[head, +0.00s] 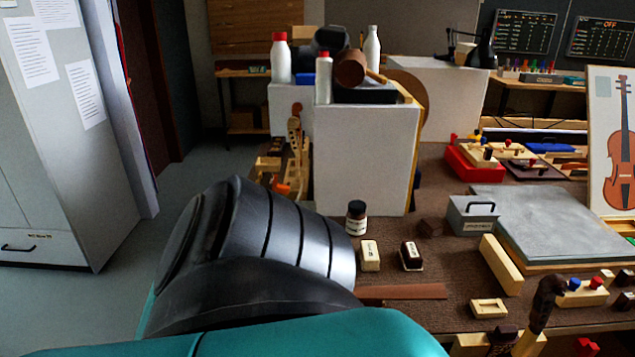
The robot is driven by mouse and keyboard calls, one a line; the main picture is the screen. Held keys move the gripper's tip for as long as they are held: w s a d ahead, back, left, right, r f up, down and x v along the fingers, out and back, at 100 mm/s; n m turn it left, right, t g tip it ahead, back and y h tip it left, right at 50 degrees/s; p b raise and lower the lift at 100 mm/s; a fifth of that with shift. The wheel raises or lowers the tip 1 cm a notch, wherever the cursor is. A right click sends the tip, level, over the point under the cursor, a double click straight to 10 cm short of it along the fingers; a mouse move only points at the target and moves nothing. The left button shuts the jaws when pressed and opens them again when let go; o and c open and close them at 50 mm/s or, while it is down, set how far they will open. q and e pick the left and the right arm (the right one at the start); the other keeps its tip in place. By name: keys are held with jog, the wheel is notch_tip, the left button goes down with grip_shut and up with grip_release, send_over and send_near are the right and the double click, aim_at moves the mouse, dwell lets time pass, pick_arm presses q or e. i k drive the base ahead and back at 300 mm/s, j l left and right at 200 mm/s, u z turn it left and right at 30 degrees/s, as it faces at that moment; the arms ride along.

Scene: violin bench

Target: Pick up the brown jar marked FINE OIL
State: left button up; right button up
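A small brown jar (356,219) with a dark cap and a pale label stands upright on the brown bench top (452,265). It is just in front of a white box-like block (367,160). The label print is too small to read. The jar is free, with nothing holding it. A large black and silver link of my arm fills the lower left, its edge just left of the jar in the picture. Neither gripper shows, so whether they are open or shut is hidden.
A cream block (369,256) and a dark block with a white label (411,256) stand close in front of the jar. A grey metal box with a handle (472,214) and a grey slab (552,222) lie to the right. White bottles (281,59) stand on the blocks behind.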

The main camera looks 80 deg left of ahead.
aim_at(356, 224)
jog(key=u, duration=1.55)
